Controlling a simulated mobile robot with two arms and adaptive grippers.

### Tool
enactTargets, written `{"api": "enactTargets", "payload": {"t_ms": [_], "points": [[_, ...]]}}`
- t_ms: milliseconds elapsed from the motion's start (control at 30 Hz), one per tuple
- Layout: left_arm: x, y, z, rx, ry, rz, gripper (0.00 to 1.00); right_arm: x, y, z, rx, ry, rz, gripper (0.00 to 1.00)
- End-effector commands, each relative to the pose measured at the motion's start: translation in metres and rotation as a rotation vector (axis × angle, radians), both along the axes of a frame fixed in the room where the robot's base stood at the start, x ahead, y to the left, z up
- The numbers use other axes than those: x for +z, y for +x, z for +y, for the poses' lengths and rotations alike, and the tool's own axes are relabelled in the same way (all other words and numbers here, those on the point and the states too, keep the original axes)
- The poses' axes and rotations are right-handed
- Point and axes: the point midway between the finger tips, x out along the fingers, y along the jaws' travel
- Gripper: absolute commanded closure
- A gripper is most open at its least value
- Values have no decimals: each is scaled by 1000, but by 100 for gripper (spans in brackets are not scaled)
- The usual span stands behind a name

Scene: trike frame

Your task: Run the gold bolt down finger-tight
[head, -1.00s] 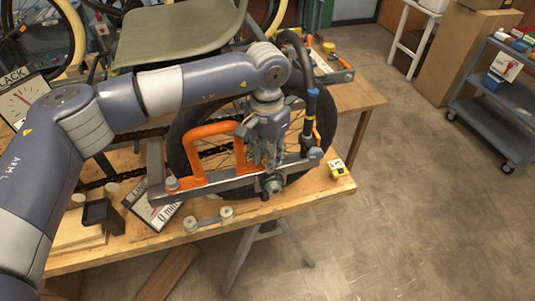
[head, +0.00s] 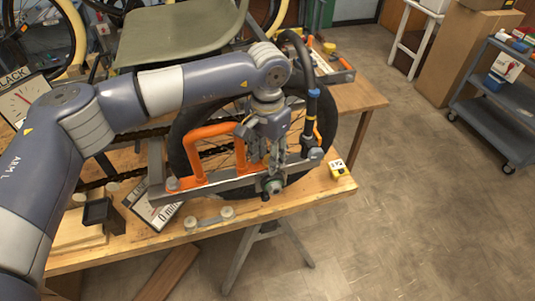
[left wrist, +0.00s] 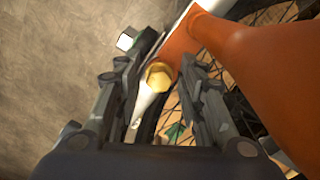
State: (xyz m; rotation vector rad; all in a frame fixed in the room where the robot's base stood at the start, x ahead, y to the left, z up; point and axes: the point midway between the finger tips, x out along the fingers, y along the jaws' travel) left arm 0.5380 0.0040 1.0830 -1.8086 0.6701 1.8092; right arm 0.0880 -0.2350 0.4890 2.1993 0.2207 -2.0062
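The gold bolt (left wrist: 159,75) shows in the left wrist view, its round head at the lower end of an orange frame piece (left wrist: 178,48). It lies between the fingertips of my left gripper (left wrist: 163,72), closer to the left one. The fingers stand apart, and a gap shows between the bolt and the right finger. In the head view my left gripper (head: 277,155) points down beside the orange frame (head: 205,155) and grey bar, in front of the wheel. The bolt cannot be made out there. My right gripper is out of view.
The wheel (head: 181,150) stands close behind the gripper, with a black upright tube (head: 311,115) to its right. A green-grey hub (head: 273,186) sits just below. Open floor lies right.

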Motion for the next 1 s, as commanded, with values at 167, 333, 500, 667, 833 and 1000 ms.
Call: {"api": "enactTargets", "payload": {"t_ms": [167, 333, 500, 667, 833, 1000], "points": [[0, -1, -1, 204, 0, 0, 64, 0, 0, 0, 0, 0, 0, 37], [0, -1, -2, 392, 0, 0, 64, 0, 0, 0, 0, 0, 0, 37], [0, -1, -2, 495, 0, 0, 64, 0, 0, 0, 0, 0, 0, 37], [0, -1, -2, 505, 0, 0, 64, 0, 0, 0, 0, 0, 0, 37], [0, -1, -2, 503, 0, 0, 86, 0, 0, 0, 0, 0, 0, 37], [0, -1, -2, 502, 0, 0, 88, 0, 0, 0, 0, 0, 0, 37]]}}
